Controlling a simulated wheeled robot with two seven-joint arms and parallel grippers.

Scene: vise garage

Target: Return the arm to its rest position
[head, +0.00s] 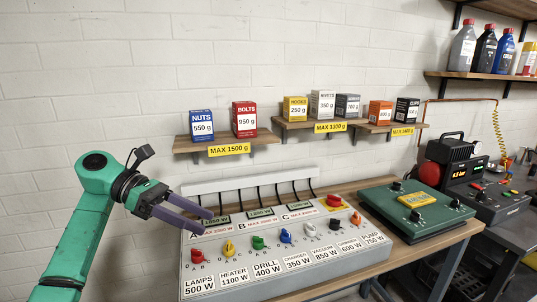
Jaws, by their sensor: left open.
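My left arm, green with a dark wrist, comes in from the lower left. Its left gripper (196,219) has two purple-grey fingers, open and empty, at the upper left part of a grey power panel (185,285). In this view the fingertips overlap the panel near its row A display; whether they touch it cannot be told. The panel carries several coloured knobs, such as a yellow knob (229,247) and a green knob (258,242), above labels in watts. My right gripper is not in view.
The panel stands on a wooden workbench (375,268). A green box (440,222) and a black compressor-like machine (457,160) are to the right. Wall shelves hold small boxes, including a blue nuts box (202,124) and red bolts box (244,119). Bare wall fills the upper left.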

